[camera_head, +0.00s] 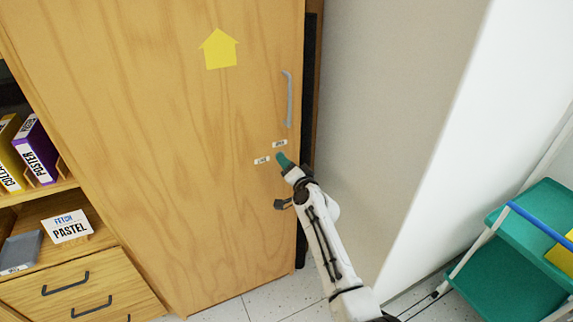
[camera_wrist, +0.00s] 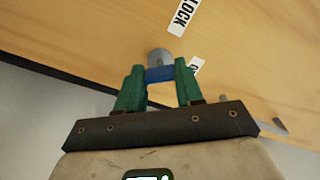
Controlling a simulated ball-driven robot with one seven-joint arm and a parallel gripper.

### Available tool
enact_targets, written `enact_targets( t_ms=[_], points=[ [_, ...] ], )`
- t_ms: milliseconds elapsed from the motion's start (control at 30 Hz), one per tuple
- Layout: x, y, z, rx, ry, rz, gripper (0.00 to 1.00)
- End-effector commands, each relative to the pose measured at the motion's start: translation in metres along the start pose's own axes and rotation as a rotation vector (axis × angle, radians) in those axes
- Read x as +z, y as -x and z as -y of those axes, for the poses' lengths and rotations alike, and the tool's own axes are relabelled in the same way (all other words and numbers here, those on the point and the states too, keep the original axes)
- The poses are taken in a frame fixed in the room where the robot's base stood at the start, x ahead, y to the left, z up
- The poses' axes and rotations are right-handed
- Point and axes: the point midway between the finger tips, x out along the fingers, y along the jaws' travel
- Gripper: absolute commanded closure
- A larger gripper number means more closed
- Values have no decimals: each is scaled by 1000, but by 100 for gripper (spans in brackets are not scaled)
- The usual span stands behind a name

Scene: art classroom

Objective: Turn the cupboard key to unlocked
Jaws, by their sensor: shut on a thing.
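The wooden cupboard door (camera_head: 170,130) stands shut and fills the middle of the head view. In the wrist view the key's blue head (camera_wrist: 160,74) is between the two green fingers of my gripper (camera_wrist: 160,88), which are shut on it. A round grey lock (camera_wrist: 158,56) sits just beyond the key on the door. A label reading LOCK (camera_wrist: 184,14) is above it, and another label (camera_wrist: 195,65) is partly hidden by the right finger. In the head view my gripper (camera_head: 283,160) is at the door beside two small labels (camera_head: 262,160) and hides the key.
A grey bar handle (camera_head: 288,98) is above my gripper on the door. Shelves and drawers (camera_head: 75,285) stand at left, with a PASTEL sign (camera_head: 68,227). A pale wall (camera_head: 400,110) is close on the right. A green cart (camera_head: 510,270) stands at lower right.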

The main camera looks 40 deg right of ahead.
Motion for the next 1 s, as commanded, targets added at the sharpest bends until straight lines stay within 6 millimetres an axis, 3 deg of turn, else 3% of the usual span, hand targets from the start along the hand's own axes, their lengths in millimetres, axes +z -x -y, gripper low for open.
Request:
enact_targets(
  t_ms=[500, 1000],
  points=[
    [0, 0, 0, 1, -448, 0, 94],
    [0, 0, -1, 2, -630, 0, 94]
  ],
)
